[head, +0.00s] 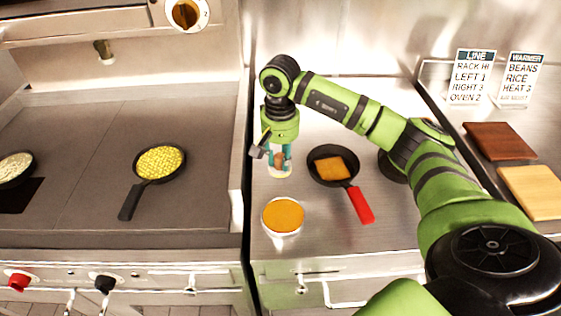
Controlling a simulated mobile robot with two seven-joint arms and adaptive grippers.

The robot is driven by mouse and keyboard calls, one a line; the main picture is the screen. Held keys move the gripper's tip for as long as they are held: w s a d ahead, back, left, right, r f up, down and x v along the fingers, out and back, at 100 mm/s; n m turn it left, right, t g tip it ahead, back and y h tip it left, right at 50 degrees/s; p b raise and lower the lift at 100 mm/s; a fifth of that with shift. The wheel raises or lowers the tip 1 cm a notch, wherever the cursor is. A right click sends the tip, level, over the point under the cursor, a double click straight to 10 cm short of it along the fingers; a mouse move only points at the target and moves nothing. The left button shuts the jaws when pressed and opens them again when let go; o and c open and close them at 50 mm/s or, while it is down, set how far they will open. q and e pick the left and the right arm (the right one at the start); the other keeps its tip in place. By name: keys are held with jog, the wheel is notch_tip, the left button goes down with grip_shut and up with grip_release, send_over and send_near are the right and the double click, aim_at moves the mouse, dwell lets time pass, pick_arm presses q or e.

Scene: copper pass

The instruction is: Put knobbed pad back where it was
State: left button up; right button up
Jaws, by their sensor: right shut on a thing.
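My right gripper (279,157) points down over the steel counter (330,245), left of the red-handled pan. It is shut on a small pale pad with a brown knob (279,171), the knobbed pad, which the fingers partly hide. I cannot tell whether the pad touches the counter. A round container with an orange top (283,216) stands just in front of it. My left gripper is not in view.
A black pan (316,170) with a red handle (361,205) holds a brown square slice (333,168). On the left griddle (80,215) are a pan of yellow food (160,161) and a pan of pale food (14,167). Two boards (499,141) (537,190) lie at the right.

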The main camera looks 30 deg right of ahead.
aim_at(281, 166)
notch_tip(281, 166, down, 2)
jog(key=shift+s+f+p, duration=0.1)
jog(key=shift+f+p, duration=0.15)
jog(key=shift+p, duration=0.2)
jog(key=shift+d+f, duration=0.1)
jog(key=shift+f, duration=0.2)
jog(key=shift+f, duration=0.2)
jog(key=o, duration=1)
